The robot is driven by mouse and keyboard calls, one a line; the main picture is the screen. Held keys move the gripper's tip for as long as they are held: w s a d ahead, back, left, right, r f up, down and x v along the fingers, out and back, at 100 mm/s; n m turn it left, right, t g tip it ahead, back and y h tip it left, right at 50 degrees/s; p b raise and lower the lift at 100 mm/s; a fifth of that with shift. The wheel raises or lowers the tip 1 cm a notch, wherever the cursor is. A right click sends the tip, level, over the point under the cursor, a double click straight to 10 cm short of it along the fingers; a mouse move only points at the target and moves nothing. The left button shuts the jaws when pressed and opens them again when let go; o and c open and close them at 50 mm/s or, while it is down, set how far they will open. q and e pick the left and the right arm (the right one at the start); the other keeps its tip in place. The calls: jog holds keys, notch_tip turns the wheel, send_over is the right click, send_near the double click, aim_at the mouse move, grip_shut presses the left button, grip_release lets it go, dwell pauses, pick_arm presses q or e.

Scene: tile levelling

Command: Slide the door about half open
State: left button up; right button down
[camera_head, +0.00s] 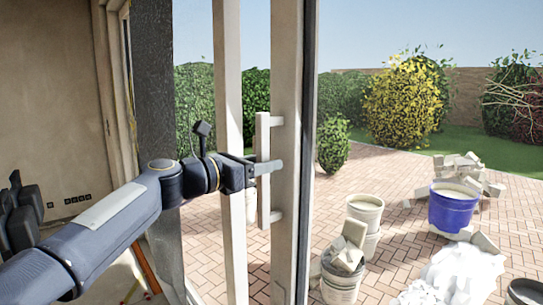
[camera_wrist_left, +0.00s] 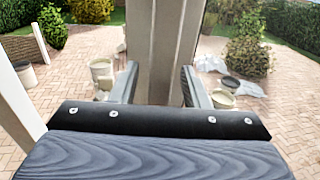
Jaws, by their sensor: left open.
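The sliding door's pale upright stile (camera_head: 289,120) stands near the middle of the head view. A white vertical bar handle (camera_head: 263,190) stands off it on short brackets. My left gripper (camera_head: 266,167) is at the handle's mid-height, with one finger visible reaching across the bar toward the stile. In the left wrist view, the open gripper (camera_wrist_left: 158,86) has one finger on each side of a pale upright (camera_wrist_left: 165,45). Whether the fingers touch it cannot be told. My right gripper is not in view.
A second pale upright (camera_head: 228,70) stands left of the handle. Outside on the brick paving (camera_head: 390,180) are a blue bucket (camera_head: 453,210), pale buckets (camera_head: 364,212), rubble (camera_head: 465,165) and white bags (camera_head: 460,275). A dark wall edge (camera_head: 153,80) stands at left.

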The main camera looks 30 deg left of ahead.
pick_arm(q)
jog(key=shift+x, duration=1.1)
grip_shut()
